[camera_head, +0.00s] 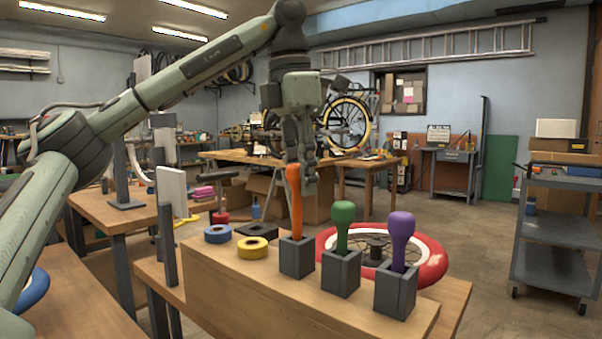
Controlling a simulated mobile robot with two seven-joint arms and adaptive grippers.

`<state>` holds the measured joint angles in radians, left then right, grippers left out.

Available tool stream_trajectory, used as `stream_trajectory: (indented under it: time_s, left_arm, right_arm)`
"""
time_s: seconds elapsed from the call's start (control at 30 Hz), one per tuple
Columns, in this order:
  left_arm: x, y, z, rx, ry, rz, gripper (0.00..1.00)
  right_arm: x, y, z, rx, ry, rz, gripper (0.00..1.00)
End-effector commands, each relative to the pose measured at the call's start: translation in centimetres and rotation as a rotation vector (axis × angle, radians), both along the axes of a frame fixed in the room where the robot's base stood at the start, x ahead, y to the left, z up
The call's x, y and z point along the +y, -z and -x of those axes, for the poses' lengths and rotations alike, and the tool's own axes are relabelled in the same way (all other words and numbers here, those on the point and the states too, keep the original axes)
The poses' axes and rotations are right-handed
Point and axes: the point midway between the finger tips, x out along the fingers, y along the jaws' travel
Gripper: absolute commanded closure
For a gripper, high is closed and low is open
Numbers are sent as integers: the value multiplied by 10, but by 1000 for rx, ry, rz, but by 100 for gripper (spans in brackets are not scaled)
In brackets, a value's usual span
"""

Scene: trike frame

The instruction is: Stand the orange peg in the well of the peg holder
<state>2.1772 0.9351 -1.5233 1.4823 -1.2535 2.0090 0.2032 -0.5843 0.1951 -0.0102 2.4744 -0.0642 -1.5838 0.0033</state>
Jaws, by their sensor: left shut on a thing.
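The orange peg (296,205) is nearly upright, leaning slightly, with its thick end up. My left gripper (301,176) points down and is shut on the peg's upper part. The peg's lower end meets the open top of the leftmost grey peg holder (297,260). I cannot tell how deep in the well the tip sits, since the holder's front wall hides it. My right gripper is not in view.
A green peg (343,214) and a purple peg (400,228) stand in two more grey holders to the right, on the wooden bench block (250,305). Blue tape (217,234) and yellow tape (252,248) lie to the left. A red wheel (432,262) lies behind.

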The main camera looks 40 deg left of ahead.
Motion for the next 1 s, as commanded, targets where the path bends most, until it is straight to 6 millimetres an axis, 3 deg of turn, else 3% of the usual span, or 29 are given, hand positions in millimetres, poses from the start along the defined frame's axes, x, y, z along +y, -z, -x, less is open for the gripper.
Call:
stream_trajectory:
  time_s: [1.0]
  left_arm:
    - [0, 27, 0, 0, 0, 0, 100]
  right_arm:
    - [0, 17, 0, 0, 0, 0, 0]
